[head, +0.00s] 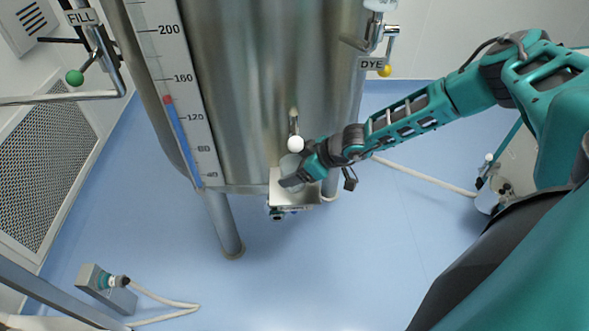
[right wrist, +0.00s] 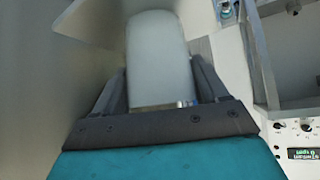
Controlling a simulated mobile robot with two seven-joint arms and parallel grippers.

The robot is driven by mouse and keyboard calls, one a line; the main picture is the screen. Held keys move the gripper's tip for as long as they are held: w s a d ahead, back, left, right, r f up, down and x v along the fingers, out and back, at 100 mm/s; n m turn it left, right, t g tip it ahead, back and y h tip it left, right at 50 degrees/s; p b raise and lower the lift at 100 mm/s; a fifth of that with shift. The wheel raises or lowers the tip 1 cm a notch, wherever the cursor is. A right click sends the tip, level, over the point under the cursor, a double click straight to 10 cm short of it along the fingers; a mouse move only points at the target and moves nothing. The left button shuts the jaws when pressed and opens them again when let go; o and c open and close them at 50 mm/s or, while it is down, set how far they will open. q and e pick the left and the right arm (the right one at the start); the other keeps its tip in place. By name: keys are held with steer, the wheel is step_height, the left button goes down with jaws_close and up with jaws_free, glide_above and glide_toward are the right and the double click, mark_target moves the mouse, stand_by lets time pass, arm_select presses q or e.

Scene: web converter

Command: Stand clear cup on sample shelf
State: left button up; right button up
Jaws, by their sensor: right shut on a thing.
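The clear cup (right wrist: 158,60) is between the two fingers of my right gripper (right wrist: 158,90), which is shut on it in the right wrist view. In the head view the cup (head: 291,165) is a pale, see-through shape, partly hidden by my right gripper (head: 296,176). The gripper is at the small metal sample shelf (head: 308,191) on the front of the steel tank. The cup is over or on the shelf; I cannot tell whether its base touches. My left gripper is not in view.
The steel tank (head: 262,90) stands behind the shelf, with a white-knobbed tap (head: 295,143) just above the cup. A FILL valve with a green knob (head: 75,77) is at left. A DYE valve with a yellow knob (head: 384,71) is at right. Blue floor lies below.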

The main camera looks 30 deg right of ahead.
steer(key=o, duration=0.7)
steer(key=shift+f, duration=0.1)
steer(key=shift+c, duration=0.2)
steer(key=o, duration=0.4)
steer(key=shift+o, duration=0.2)
steer(key=shift+d+r, duration=0.1)
steer(key=shift+r, duration=0.2)
steer(key=p+v, duration=0.5)
steer(key=v, duration=0.6)
steer(key=shift+s+r, duration=0.15)
steer(key=shift+s, duration=0.15)
